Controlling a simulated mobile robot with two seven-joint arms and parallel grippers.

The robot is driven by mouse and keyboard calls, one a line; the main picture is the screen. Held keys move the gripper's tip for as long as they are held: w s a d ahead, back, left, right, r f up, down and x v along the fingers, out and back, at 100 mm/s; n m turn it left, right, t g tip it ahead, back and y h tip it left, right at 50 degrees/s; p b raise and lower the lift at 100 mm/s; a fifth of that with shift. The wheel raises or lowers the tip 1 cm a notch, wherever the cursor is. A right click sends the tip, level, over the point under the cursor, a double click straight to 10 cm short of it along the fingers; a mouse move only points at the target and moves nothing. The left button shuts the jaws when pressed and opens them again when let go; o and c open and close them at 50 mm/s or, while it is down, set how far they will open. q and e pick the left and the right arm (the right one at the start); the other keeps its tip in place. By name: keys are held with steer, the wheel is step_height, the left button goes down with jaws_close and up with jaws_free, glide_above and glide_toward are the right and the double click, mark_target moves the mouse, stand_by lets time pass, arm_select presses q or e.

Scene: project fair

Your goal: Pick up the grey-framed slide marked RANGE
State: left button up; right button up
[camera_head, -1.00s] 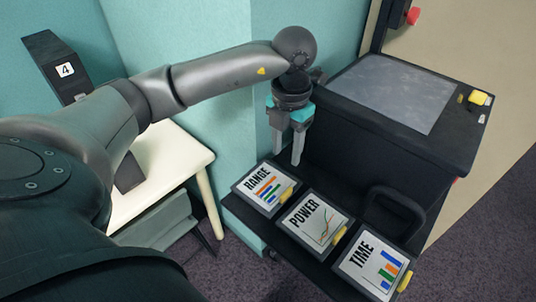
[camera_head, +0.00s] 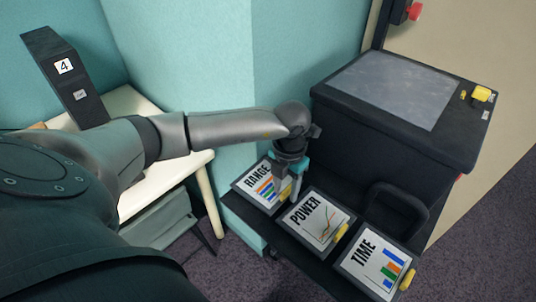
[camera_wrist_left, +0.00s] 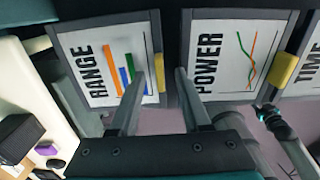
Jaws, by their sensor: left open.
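The grey-framed slide marked RANGE (camera_head: 252,181), with coloured bars, lies leftmost on a low black shelf (camera_head: 305,256). It also shows in the left wrist view (camera_wrist_left: 88,85), with a yellow tab (camera_wrist_left: 160,73) on its edge. My left gripper (camera_head: 287,202) is open at that tab edge, beside the POWER slide (camera_head: 316,222). In the left wrist view my left gripper's fingertips (camera_wrist_left: 163,70) lie on either side of the tab in the picture. I cannot tell whether they touch it. The arm hides part of the slide's right side in the head view.
The TIME slide (camera_head: 362,262) lies at the right of the shelf. A black cabinet (camera_head: 345,150) with a grey top panel rises behind, with a black handle (camera_head: 400,205). A cream table (camera_head: 190,165) stands left, against teal partitions.

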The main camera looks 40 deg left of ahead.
arm_select(q)
steer(key=shift+f, duration=0.1)
steer(key=shift+c, duration=0.2)
jaws_close()
stand_by(1.2)
